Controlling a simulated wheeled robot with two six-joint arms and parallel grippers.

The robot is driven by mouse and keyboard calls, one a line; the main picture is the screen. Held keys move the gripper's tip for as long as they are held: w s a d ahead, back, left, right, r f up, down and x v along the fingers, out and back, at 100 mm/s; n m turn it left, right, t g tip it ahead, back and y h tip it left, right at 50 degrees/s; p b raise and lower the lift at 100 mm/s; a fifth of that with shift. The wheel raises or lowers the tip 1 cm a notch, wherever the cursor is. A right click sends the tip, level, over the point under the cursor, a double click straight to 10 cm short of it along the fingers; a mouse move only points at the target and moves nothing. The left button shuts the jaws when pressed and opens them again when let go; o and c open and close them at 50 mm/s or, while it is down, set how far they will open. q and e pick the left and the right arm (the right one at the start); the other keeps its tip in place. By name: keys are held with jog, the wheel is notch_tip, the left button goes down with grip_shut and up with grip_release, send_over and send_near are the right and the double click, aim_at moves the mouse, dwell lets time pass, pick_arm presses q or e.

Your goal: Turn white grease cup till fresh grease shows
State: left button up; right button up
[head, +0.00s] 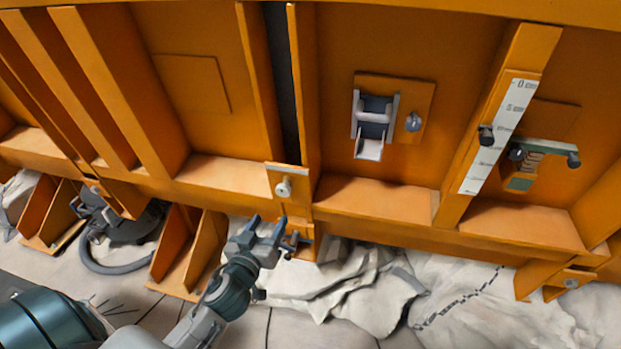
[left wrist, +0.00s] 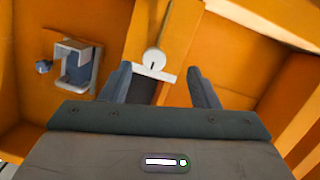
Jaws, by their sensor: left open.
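The white grease cup (head: 283,188) is a small round knob on an orange plate on the frame's upright rib. In the left wrist view the cup (left wrist: 154,60) shows as a white disc with a dark mark, above a pale crossbar. My left gripper (head: 270,234) is open and empty, just below the cup in the head view. In the left wrist view its fingers (left wrist: 160,82) stand apart, with the cup between and a little beyond the tips, not visibly touched. No fresh grease can be made out. My right gripper is not in view.
A grey latch bracket (head: 374,122) with a dark knob sits on the panel to the right. A white scale strip (head: 498,135) and a green spring fitting (head: 530,165) are further right. A grey hose (head: 110,262) and pale crumpled sheeting (head: 340,285) lie below. Orange ribs stand close by.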

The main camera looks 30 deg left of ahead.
aim_at(282, 193)
pick_arm(q)
jog(key=w+p, duration=0.1)
jog(key=w+r, duration=0.1)
jog(key=w, duration=0.1)
jog(key=w+r+p, duration=0.1)
jog(key=shift+w+a+r+p, duration=0.25)
jog(key=shift+a+p, duration=0.1)
jog(key=shift+a, duration=0.05)
jog(key=w, duration=0.2)
jog(key=w+p, duration=0.1)
jog(key=w, duration=0.1)
jog(key=w+a+p, duration=0.1)
jog(key=w, duration=0.1)
jog(key=shift+f, duration=0.3)
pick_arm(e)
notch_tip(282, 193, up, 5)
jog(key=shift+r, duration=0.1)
pick_arm(q)
jog(key=shift+c, duration=0.2)
jog(key=c, duration=0.9)
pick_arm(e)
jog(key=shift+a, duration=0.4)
